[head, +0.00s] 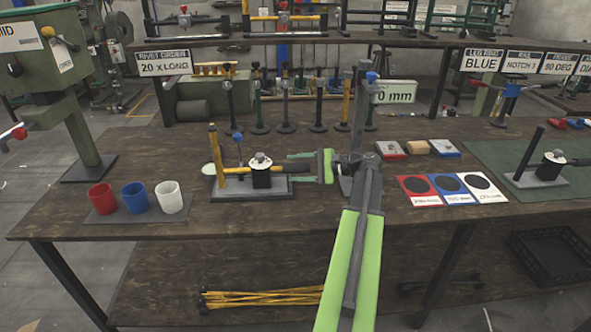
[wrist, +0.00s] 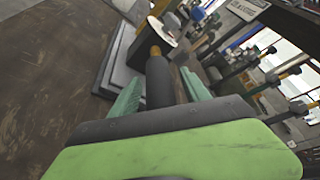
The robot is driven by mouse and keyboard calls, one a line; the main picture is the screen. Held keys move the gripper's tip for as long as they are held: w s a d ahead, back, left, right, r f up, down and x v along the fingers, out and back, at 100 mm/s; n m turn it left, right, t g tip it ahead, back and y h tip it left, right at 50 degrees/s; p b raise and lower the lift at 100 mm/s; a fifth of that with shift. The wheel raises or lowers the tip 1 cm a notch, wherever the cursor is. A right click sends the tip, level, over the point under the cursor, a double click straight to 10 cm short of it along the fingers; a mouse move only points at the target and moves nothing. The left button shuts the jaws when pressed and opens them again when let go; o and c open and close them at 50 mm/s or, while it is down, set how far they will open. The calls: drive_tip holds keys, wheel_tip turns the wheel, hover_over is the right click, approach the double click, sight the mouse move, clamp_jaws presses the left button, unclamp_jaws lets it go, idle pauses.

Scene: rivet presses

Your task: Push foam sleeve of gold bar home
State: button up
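The gold bar (head: 277,168) lies level in a small press on a grey base plate (head: 225,187), running through a black block with a silver top. In the wrist view a short gold stretch (wrist: 155,51) shows between the press and a black foam sleeve (wrist: 158,82). The sleeve (head: 297,169) is on the bar's right end in the head view. My gripper (head: 290,168) reaches in from the right, its green fingers one on each side of the sleeve. In the wrist view there are gaps between the fingers (wrist: 163,76) and the sleeve. The sleeve's outer end is hidden by my gripper.
Red (head: 101,198), blue (head: 134,197) and white cups (head: 169,197) stand left of the press. Several upright handles stand behind it. Red, blue and white cards (head: 451,187) lie to the right, with another press (head: 545,175) beyond on a green mat. Bare wood lies in front.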

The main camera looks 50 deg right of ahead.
drive_tip(key=shift+d, duration=0.1)
drive_tip(key=shift+s, duration=0.15)
drive_tip(key=shift+s+d+r, duration=0.15)
drive_tip(key=shift+s+d, duration=0.1)
drive_tip(key=shift+s, duration=0.05)
drive_tip(key=p+v, duration=0.4)
drive_tip(key=v, duration=1.2)
drive_tip(key=shift+s, duration=0.2)
